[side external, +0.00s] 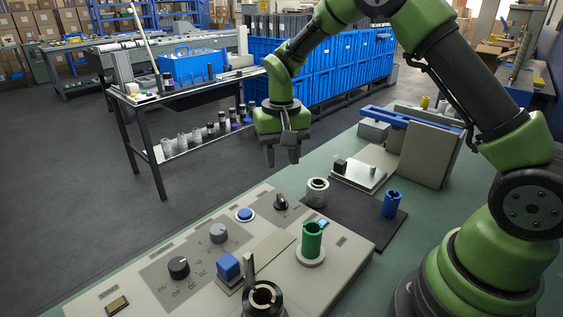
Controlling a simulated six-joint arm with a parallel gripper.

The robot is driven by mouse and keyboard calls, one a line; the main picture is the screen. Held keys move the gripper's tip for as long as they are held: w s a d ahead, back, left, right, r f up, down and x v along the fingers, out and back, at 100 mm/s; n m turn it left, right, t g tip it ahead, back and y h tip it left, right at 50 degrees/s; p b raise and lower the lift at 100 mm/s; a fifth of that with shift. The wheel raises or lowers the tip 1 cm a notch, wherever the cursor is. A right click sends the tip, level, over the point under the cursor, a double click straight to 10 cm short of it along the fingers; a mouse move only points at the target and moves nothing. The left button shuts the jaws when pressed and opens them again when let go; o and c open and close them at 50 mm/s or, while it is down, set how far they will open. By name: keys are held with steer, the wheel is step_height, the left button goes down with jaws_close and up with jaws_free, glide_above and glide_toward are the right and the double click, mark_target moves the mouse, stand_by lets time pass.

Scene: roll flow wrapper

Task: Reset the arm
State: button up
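My green arm reaches in from the right. My gripper (282,158) hangs in the air with its grey fingers pointing down, over the far edge of the control panel. Its fingertips look apart, with nothing seen between them. The grey control panel (150,262) below carries dials, a blue round button (244,214) and a black knob (281,202). A green cylinder (312,240) stands upright in a light ring on the panel. My gripper touches none of these.
A blue block (228,267) and a dark round socket (263,298) are at the front. A grey fixture with a blue bar (411,121) stands behind. Floor left is clear.

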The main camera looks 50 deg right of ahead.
steer(key=s+a+r+n+t+y, duration=0.1)
steer(key=s+a+r+t, duration=0.1)
steer(key=s+r, duration=0.55)
steer(key=s+a+r+t, duration=0.1)
steer(key=s+r+t, duration=0.2)
steer(key=s+r, duration=0.45)
steer(key=s+a+r+n+t+y, duration=0.1)
steer(key=s+r+t, duration=0.1)
steer(key=s, duration=0.5)
steer(key=shift+a, duration=0.3)
